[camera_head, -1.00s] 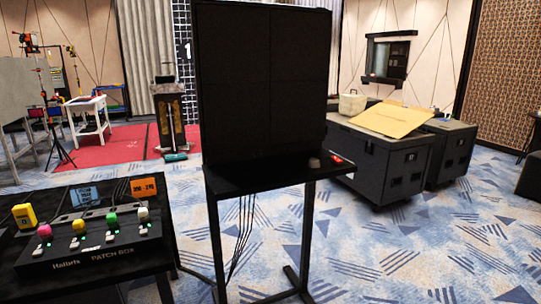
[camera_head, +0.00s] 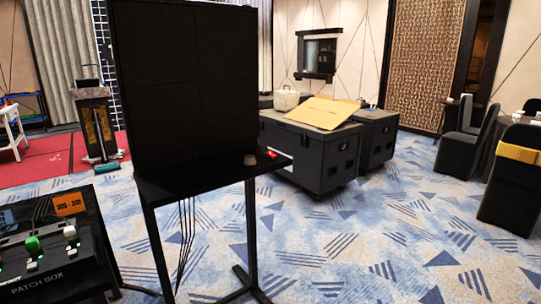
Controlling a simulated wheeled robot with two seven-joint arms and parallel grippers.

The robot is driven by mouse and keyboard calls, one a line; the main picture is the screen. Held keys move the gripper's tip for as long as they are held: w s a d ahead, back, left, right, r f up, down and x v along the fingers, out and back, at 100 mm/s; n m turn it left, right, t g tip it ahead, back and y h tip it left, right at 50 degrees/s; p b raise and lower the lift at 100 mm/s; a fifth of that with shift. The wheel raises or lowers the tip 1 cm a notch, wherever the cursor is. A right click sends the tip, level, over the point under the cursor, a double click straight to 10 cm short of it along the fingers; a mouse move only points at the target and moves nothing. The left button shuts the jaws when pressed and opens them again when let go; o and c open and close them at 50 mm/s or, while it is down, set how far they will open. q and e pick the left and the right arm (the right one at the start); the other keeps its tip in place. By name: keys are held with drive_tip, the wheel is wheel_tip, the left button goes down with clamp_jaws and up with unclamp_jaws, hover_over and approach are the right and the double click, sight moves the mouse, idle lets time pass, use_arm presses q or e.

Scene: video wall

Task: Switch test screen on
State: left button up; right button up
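The test screen (camera_head: 185,80) is a large black panel of several tiles, dark all over, standing on a narrow black table (camera_head: 215,171) left of centre. On the table's right end are a small red item (camera_head: 271,154) and a small greyish knob-like item (camera_head: 250,160); the red item looks like a switch or button, but it is too small to be sure. The patch box (camera_head: 45,262) is at the lower left, cut by the frame edge, with coloured knobs and small green lights. Neither of my grippers shows.
Black flight cases (camera_head: 310,155) stand behind the table to the right, with a tan board (camera_head: 323,112) on top. Dark chairs (camera_head: 465,145) are at the far right. A lectern (camera_head: 97,125) stands at the back left. Patterned carpet (camera_head: 375,235) is clear at the front right.

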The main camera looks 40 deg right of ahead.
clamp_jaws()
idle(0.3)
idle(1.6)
